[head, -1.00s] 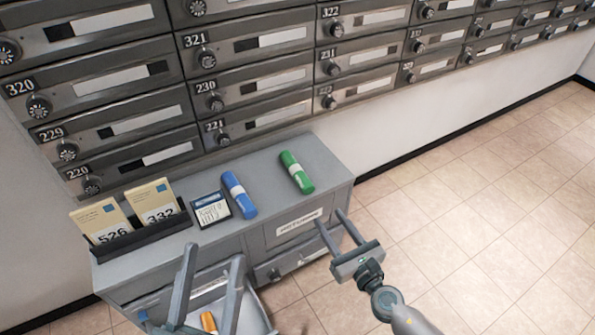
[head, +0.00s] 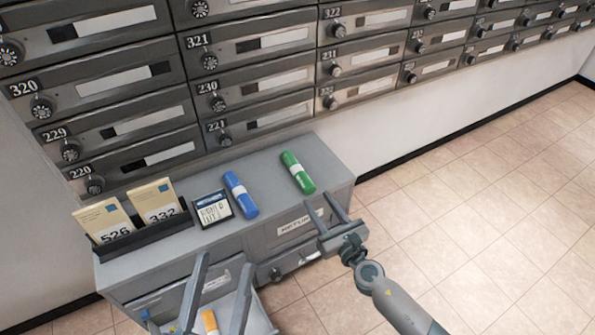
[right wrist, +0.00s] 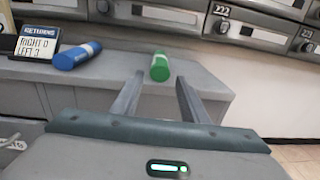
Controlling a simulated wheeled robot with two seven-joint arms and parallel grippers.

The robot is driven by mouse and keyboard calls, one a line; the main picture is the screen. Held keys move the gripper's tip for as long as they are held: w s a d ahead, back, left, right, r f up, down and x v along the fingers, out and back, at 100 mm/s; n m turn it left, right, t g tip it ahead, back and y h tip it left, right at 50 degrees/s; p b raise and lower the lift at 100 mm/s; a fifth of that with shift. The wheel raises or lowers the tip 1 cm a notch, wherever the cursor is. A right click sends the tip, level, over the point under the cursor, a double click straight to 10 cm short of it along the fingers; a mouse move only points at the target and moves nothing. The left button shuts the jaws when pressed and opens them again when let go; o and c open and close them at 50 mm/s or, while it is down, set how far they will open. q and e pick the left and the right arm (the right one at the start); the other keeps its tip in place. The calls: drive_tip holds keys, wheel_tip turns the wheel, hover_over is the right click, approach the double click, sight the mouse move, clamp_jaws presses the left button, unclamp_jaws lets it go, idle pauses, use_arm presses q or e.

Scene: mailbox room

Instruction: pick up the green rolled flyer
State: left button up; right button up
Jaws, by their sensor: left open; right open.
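The green rolled flyer (head: 298,172), with a white band, lies on the grey cabinet top near its right end. In the right wrist view the green rolled flyer (right wrist: 159,67) shows end-on, between and beyond the two fingers. My right gripper (head: 326,214) is open and empty at the cabinet's front edge, short of the flyer; its fingers (right wrist: 158,95) point toward it. My left gripper (head: 220,275) is open in front of the cabinet, over an open drawer, at the lower left.
A blue rolled flyer (head: 240,194) lies left of the green one. A small sign (head: 212,208) and a black holder (head: 141,232) with numbered envelopes stand further left. Mailboxes (head: 262,83) line the wall behind. An orange item (head: 209,320) lies in the open drawer (head: 262,325).

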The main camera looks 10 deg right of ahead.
sight(311, 191)
drive_tip(key=shift+x, duration=2.85)
use_arm(q)
drive_tip(key=shift+w+a+r+t, duration=0.1)
drive_tip(key=shift+w+r+t, duration=0.1)
drive_tip(key=shift+r, duration=0.2)
drive_tip(key=shift+w+a+r+t, duration=0.1)
drive_tip(key=shift+r+t, duration=0.1)
drive_tip(key=shift+r, duration=0.2)
use_arm(e)
drive_tip(key=shift+w+a, duration=0.1)
drive_tip(key=shift+w, duration=0.05)
drive_tip(key=c, duration=0.9)
use_arm(q)
drive_tip(key=shift+s+f, duration=0.2)
drive_tip(key=shift+f, duration=0.15)
use_arm(e)
drive_tip(key=shift+o, duration=0.2)
use_arm(q)
drive_tip(key=shift+f, duration=0.1)
